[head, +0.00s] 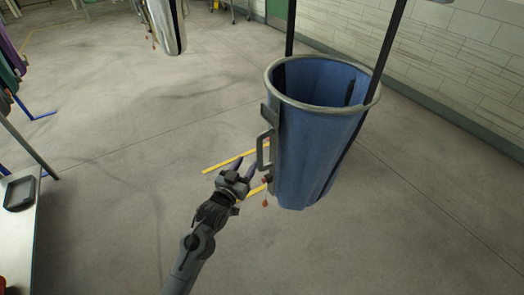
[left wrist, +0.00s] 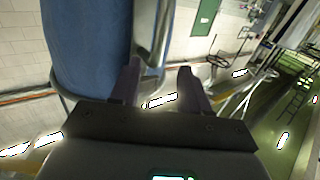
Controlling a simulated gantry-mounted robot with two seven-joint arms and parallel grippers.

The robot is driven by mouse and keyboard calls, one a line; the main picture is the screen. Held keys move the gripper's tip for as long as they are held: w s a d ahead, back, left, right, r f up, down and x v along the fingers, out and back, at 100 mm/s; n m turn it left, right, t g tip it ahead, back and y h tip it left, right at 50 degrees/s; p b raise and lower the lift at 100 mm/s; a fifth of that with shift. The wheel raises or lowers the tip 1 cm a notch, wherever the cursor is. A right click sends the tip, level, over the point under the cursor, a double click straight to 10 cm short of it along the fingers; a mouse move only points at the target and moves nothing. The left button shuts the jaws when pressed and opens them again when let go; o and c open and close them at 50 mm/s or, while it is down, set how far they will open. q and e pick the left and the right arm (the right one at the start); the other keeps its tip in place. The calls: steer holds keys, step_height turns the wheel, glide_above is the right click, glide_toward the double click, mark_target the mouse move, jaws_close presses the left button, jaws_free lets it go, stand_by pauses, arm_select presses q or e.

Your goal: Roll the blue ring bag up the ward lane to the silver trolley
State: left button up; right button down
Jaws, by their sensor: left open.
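The blue ring bag (head: 315,135) hangs upright on black straps at the right of centre in the head view. It has a grey metal ring (head: 275,92) at its open top and a grey handle (head: 261,152) on its left side. My left gripper (head: 245,167) is open just left of the handle's lower part. In the left wrist view the bag (left wrist: 85,45) fills the upper left, and the handle (left wrist: 155,35) shows just beyond the open fingers (left wrist: 160,80). I cannot tell whether they touch it. I cannot single out the silver trolley. My right gripper is out of view.
A shiny silver hanging thing (head: 167,25) is at the top. Yellow lines (head: 228,162) mark the floor beside the bag. A table (head: 20,235) with a dark tray (head: 20,193) stands at the left edge. A tiled wall (head: 460,60) runs along the right. The middle floor is clear.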

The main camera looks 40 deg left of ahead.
mark_target(258, 147)
arm_select(q)
steer(key=x, duration=1)
steer(key=shift+w, duration=0.25)
steer(key=shift+c, duration=0.4)
jaws_close()
